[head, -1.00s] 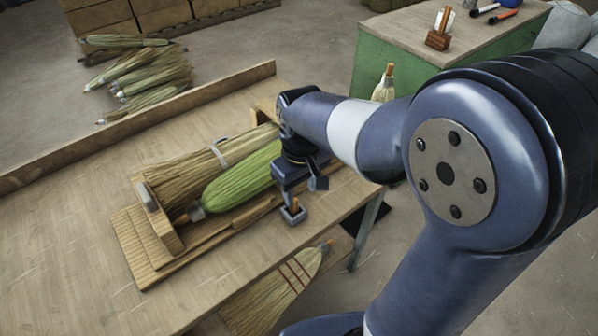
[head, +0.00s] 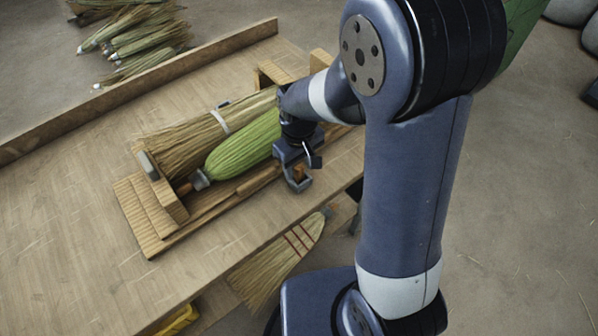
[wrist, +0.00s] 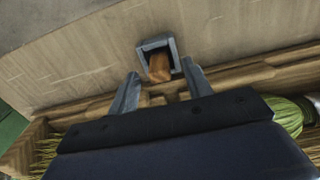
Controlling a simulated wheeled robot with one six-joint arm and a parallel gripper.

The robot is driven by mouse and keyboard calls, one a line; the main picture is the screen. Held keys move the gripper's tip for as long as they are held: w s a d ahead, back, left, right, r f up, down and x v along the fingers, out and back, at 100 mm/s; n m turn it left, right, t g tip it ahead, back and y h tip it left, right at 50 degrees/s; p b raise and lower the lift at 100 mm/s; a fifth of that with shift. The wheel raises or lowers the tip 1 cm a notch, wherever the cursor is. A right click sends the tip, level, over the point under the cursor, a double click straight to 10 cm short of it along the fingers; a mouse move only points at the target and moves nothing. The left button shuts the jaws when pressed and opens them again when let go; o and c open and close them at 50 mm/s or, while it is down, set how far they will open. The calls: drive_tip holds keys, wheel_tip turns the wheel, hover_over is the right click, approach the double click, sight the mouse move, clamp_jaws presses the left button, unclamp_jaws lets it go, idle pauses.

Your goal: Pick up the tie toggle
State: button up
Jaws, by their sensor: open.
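The tie toggle looks to be the small brown wooden peg (head: 299,172) standing in a grey square holder (head: 303,185) near the table's front edge. In the wrist view the toggle (wrist: 158,68) leans out of the holder (wrist: 154,43), ahead of my fingertips and roughly between them. My gripper (wrist: 160,85) is open and empty, its two grey fingers apart. In the head view my gripper (head: 296,166) is just behind the holder; whether a finger touches the toggle I cannot tell.
A wooden cradle (head: 150,225) holds a straw bundle (head: 185,140) and a green bundle (head: 245,148) left of my gripper. A finished broom (head: 280,262) lies lower, beyond the table's front edge. The table (head: 60,230) is clear at left. Straw bundles (head: 140,40) lie behind the back board.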

drive_tip(key=shift+f, duration=0.75)
clamp_jaws()
